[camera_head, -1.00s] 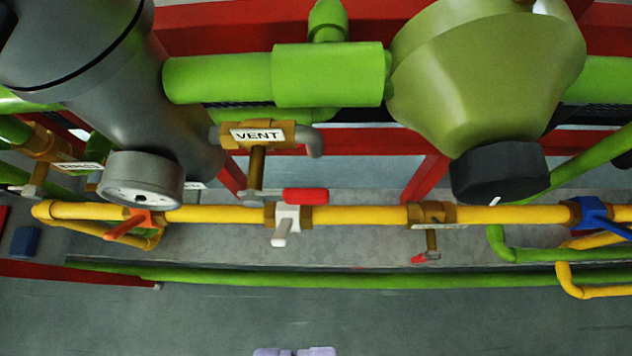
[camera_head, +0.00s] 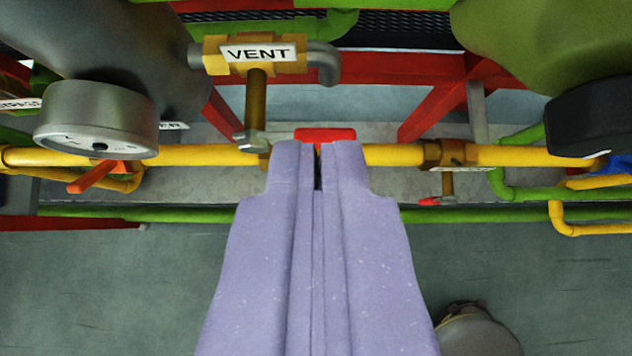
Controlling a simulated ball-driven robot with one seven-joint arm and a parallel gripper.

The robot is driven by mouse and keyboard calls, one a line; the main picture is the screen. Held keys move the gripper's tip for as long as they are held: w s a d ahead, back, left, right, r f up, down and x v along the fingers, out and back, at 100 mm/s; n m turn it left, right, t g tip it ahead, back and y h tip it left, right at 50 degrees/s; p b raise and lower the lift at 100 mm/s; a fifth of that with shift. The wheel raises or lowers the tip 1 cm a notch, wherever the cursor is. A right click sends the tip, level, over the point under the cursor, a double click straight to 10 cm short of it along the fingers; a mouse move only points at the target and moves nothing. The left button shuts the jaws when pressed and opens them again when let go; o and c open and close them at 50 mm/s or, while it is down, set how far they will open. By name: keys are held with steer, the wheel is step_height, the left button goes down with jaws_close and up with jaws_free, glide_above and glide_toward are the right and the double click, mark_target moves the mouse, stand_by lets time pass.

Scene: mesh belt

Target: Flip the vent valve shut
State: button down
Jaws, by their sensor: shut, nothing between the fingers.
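The vent valve (camera_head: 222,53) is a brass body with a white VENT label (camera_head: 258,53), at the upper left of centre. A brass stem (camera_head: 255,100) hangs down from it and ends in a grey metal handle (camera_head: 252,142). My gripper (camera_head: 318,148) is lilac, with its two fingers together and nothing between them. Its tips show just right of and slightly below the handle; I cannot tell whether they touch it.
A yellow pipe (camera_head: 200,155) runs across behind my gripper, with an orange lever (camera_head: 95,177) at left and a smaller brass valve (camera_head: 445,160) at right. A grey gauge (camera_head: 97,118) is at left, a black knob (camera_head: 592,115) at right.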

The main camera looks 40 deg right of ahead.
steer(key=w+d+f+b, duration=0.2)
steer(key=w+f, duration=0.1)
steer(key=f, duration=0.5)
steer(key=shift+d+b, duration=0.15)
steer(key=shift+b, duration=0.2)
steer(key=shift+w, duration=0.1)
steer(key=shift+f, duration=0.15)
